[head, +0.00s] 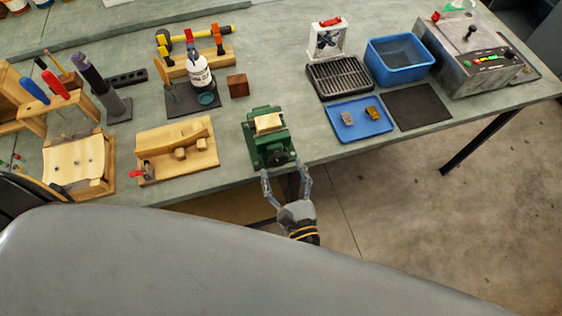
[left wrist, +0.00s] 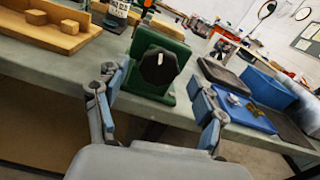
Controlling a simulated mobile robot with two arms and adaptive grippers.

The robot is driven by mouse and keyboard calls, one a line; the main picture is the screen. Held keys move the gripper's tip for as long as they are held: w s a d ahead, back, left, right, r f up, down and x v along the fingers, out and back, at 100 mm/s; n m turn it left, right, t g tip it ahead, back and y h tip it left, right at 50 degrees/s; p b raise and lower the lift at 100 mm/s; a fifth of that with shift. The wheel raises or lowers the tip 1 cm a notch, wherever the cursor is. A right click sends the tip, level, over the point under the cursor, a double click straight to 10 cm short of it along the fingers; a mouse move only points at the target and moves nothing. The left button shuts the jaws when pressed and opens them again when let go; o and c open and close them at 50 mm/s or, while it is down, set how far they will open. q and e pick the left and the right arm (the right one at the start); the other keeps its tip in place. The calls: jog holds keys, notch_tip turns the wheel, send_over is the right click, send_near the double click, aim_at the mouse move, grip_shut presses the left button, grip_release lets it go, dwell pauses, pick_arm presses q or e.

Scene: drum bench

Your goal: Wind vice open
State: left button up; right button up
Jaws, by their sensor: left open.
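The green vice (head: 268,140) stands near the front edge of the bench, with a pale wooden block (head: 268,124) at its top between the jaws. In the left wrist view the vice (left wrist: 145,42) shows its dark round knob (left wrist: 159,66) with a light mark, facing me. My left gripper (head: 286,174) is open and empty in front of the vice at the bench edge. In the left wrist view its fingers (left wrist: 158,88) are spread to either side below the knob, apart from it. My right gripper is not in view.
A wooden fixture (head: 177,150) stands left of the vice. A blue tray (head: 360,130) with two small parts, a black grate (head: 340,77) and a blue bin (head: 400,60) stand to the right. The floor in front of the bench is clear.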

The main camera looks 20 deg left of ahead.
pick_arm(q)
jog(key=shift+x, duration=0.95)
jog(key=shift+c, duration=0.2)
jog(key=c, duration=1.1)
jog(key=shift+n, duration=0.4)
